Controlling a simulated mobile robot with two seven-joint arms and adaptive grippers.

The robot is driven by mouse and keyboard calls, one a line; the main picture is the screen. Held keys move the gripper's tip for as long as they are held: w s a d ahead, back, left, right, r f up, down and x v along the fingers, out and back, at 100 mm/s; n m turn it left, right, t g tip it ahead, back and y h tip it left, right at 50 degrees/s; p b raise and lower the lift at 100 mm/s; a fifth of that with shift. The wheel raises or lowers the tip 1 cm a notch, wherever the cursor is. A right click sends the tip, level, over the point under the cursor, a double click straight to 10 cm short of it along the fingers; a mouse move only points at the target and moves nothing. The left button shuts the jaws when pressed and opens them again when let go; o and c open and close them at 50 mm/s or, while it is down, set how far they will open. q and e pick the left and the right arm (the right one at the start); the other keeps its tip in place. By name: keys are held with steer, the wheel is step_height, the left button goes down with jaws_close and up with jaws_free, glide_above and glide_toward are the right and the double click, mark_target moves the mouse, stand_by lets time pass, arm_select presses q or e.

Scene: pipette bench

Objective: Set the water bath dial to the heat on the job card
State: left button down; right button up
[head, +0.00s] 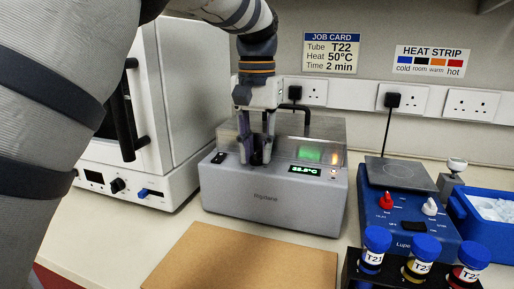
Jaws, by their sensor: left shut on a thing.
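The water bath (270,198) is a grey box with a clear lid on the bench, in the middle of the head view. Its small green display (304,170) is lit, but its digits are too small to read surely. My left gripper (256,157) points down at the front left of the bath's top, shut on the dark dial, which its fingers mostly hide. The job card (331,54) on the wall reads Tube T22, Heat 50°C, Time 2 min. My right gripper is not in view.
A blue hotplate stirrer (408,222) stands to the right, with a rack of capped tubes (420,254) in front and a blue ice box (484,221) beside it. A white oven (158,120) stands left. A brown board (240,262) lies clear in front.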

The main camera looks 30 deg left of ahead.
mark_target(257, 152)
arm_select(q)
steer(key=shift+r, duration=0.1)
steer(key=c, duration=1.4)
jaws_free()
steer(key=shift+o, duration=0.2)
step_height(257, 152, up, 12)
